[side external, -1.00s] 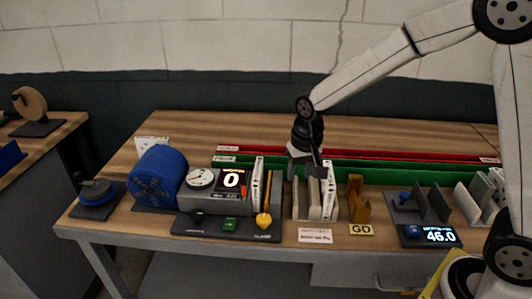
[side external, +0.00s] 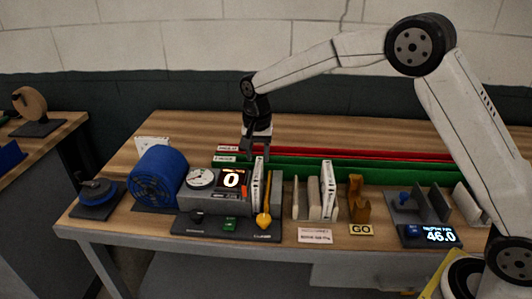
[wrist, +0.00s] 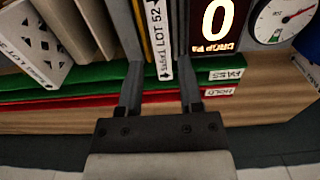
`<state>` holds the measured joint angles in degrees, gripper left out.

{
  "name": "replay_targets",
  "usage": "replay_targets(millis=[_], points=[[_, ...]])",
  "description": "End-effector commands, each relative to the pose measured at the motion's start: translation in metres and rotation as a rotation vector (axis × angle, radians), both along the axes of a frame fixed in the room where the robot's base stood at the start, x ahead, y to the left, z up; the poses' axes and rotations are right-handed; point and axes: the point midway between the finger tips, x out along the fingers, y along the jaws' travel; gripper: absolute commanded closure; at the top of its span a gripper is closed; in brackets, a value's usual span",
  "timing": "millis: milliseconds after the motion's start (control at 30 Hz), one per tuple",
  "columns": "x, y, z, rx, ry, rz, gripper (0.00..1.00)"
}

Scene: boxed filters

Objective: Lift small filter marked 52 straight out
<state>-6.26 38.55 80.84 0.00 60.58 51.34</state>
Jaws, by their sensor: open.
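The small filter marked LOT 52 (wrist: 157,40) is a thin white panel standing on edge in a slot of the grey test fixture. It also shows in the side view (side external: 257,185), upright, right of the lit 0 display (side external: 231,179). My gripper (side external: 258,156) is at the filter's upper far end, pointing down. In the wrist view, the fingers of my open gripper (wrist: 160,85) lie on either side of the filter's line, with a gap to each side. Whether the fingertips overlap its top edge is hard to tell.
Another white filter (side external: 328,190) stands in a rack to the right; its patterned face also shows in the wrist view (wrist: 32,45). A gauge (side external: 200,178), blue blower (side external: 158,178) and yellow-knobbed lever (side external: 263,220) are close by. Green (side external: 400,177) and red (side external: 380,155) rails run behind.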

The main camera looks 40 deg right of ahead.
Motion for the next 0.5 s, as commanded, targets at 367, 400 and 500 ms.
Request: replay_targets(millis=[367, 400, 500], points=[[0.000, 0.000, -0.025, -0.001, 0.001, 0.001, 0.54], [0.000, 0.000, -0.025, 0.000, 0.000, 0.001, 0.54], [0.000, 0.000, -0.025, 0.000, 0.000, 0.001, 0.54]])
